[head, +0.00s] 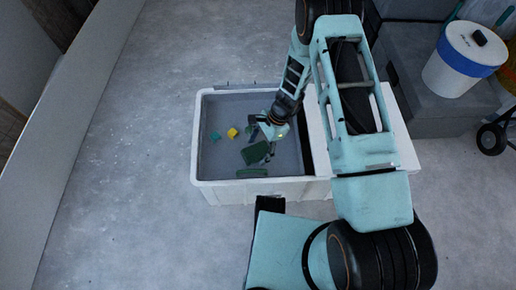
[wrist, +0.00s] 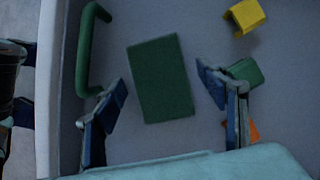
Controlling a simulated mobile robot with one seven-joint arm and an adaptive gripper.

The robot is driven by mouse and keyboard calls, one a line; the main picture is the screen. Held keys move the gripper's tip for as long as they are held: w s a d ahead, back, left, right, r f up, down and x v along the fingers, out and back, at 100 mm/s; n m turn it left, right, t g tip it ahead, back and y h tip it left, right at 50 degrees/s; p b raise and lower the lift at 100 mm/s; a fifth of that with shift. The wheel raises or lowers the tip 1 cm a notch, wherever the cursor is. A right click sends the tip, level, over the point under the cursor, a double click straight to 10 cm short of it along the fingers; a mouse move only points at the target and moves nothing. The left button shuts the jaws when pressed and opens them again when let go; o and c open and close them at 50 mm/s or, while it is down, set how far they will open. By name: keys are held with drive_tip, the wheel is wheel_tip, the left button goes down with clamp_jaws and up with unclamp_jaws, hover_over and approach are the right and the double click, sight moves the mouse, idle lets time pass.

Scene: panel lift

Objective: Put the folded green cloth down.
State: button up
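The folded green cloth (wrist: 160,78) is a flat dark green rectangle on the grey floor of the white-rimmed bin. It also shows in the head view (head: 255,153), slightly tilted in the picture. My gripper (wrist: 162,80) is open above it. The two blue-tipped fingers stand wide apart, one on each side of the cloth's near part, with visible gaps between them and the cloth. In the head view my gripper (head: 265,139) reaches down into the bin beside the cloth. How high the fingertips are above the floor cannot be told.
A green curved handle (wrist: 86,50) lies along the bin wall (wrist: 50,90). A yellow block (wrist: 245,15), a green block (wrist: 246,71) behind the right finger and an orange piece (wrist: 254,131) lie at the right. A teal piece (head: 214,135) lies farther left in the bin.

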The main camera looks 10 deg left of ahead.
drive_tip(key=p+v, duration=0.4)
drive_tip(key=v, duration=0.8)
drive_tip(key=shift+r, duration=0.15)
